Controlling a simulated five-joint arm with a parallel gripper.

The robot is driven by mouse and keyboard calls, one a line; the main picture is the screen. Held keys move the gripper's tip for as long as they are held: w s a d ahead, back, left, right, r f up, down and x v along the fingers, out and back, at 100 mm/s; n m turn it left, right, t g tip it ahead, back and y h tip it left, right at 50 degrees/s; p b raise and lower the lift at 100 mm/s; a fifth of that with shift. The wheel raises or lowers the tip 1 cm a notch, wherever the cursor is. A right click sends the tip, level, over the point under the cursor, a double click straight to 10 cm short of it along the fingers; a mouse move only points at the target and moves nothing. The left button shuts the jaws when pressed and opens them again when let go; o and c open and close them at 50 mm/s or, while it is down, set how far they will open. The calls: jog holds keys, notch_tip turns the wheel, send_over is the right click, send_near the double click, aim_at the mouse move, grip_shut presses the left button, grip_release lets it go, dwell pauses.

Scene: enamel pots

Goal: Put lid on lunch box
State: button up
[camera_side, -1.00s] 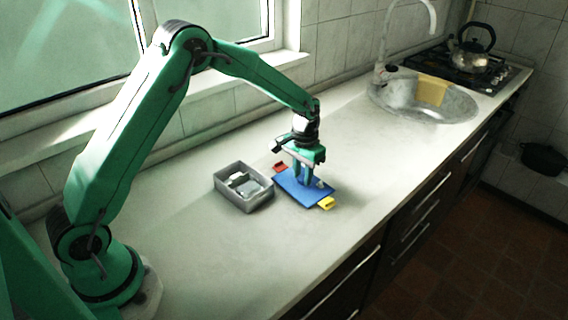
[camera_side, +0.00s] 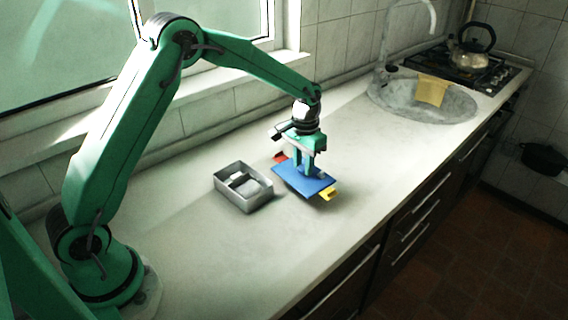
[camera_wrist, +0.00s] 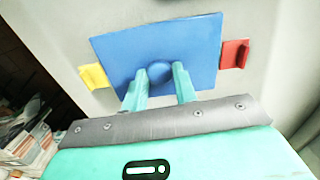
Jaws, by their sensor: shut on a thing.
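The lunch box (camera_side: 243,187) is a grey open tray with dividers inside, standing on the counter left of my gripper. The lid (camera_side: 305,184) is a flat blue plate with a red tab (camera_side: 280,157) at one end and a yellow tab (camera_side: 328,193) at the other. My gripper (camera_side: 304,168) is shut on the lid's knob and holds the lid a little above the counter, to the right of the box. In the wrist view the lid (camera_wrist: 120,55) fills the upper middle, with the round blue knob (camera_wrist: 160,70) between my fingertips (camera_wrist: 161,75).
The pale counter (camera_side: 210,260) is clear around the box and lid. A sink (camera_side: 445,108) with a yellow cloth (camera_side: 432,91) on its rim lies at the back right. A kettle (camera_side: 474,50) stands on the stove behind it. A tiled wall and window run along the left.

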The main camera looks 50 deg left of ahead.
jog(key=shift+r, duration=0.4)
jog(key=shift+s+a, duration=0.1)
jog(key=shift+s+a+r, duration=0.15)
jog(key=shift+a, duration=0.05)
jog(key=s+a+r+n, duration=0.1)
jog(key=s+a+r, duration=0.4)
jog(key=s+a, duration=0.4)
jog(key=s, duration=0.3)
jog(key=shift+s, duration=0.35)
jog(key=shift+f, duration=0.1)
jog(key=shift+f, duration=2)
